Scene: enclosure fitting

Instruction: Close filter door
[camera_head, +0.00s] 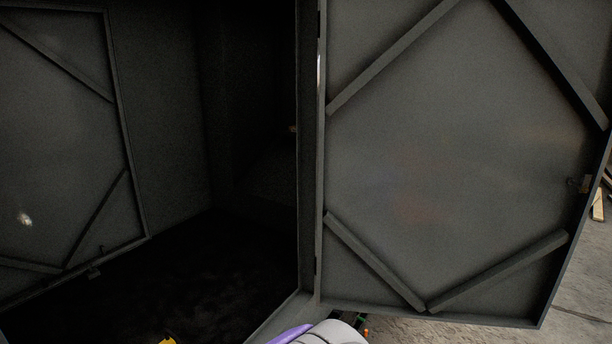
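A dark grey metal door (455,160) with diagonal braces stands open on the right, its inner face toward me. It is hinged along its left edge, beside the enclosure opening. I cannot tell from this view which panel is the filter door. Only rounded grey and purple parts of my own body show at the bottom edge; my gripper's fingers are not visible.
Another dark braced panel (60,130) stands at the left. The enclosure's sill (285,318) runs along the bottom of the opening. Concrete floor (580,290) shows below and right of the open door. A wooden piece (598,207) lies at the far right. A small yellow thing (167,341) peeks in at the bottom.

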